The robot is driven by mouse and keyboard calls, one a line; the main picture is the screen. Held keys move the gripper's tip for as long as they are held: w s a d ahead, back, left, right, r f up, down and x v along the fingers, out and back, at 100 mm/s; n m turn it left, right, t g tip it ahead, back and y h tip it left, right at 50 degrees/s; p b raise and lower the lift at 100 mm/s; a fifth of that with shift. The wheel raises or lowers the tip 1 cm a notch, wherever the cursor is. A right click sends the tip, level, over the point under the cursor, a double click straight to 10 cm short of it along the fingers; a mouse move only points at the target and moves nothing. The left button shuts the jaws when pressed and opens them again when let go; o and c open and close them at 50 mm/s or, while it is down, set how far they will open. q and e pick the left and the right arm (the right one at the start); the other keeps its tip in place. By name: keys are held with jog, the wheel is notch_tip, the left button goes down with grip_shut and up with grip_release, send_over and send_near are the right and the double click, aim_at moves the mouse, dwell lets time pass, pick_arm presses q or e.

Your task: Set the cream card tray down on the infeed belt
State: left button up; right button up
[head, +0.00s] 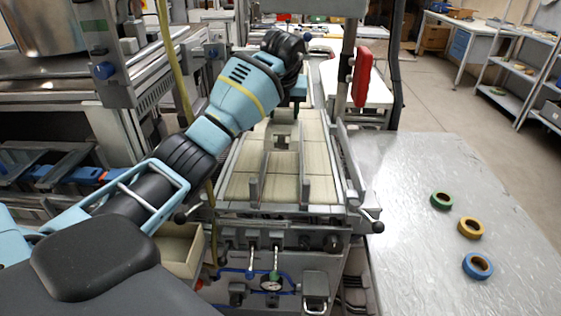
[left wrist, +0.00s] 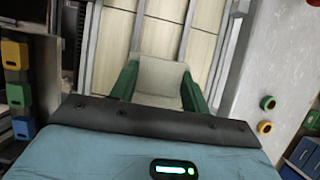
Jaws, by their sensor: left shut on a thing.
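My left gripper (head: 299,92) reaches over the infeed belt (head: 239,186), its black wrist hiding part of the far end. In the left wrist view its green fingers (left wrist: 160,68) are shut on a pale grey-cream piece, the card tray (left wrist: 161,84), one finger on each side. The belt's cream slats (left wrist: 156,42) show just beyond the tray. In the head view the tray is mostly hidden by the gripper and the metal guides. I cannot tell whether it touches the belt. My right gripper is not in view.
Metal guide rails (head: 305,175) stand along the belt. A red box (head: 362,77) is on a post to its right. Green (head: 441,201), yellow (head: 471,227) and blue (head: 477,266) tape reels lie on the grey table (head: 420,165). A cream bin (head: 175,251) is below left.

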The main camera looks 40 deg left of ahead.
aim_at(284, 123)
pick_arm(q)
jog(key=shift+f, duration=0.15)
notch_tip(284, 123, down, 5)
jog(key=shift+f, duration=2.35)
jog(key=shift+f, duration=0.15)
jog(key=o, duration=1.1)
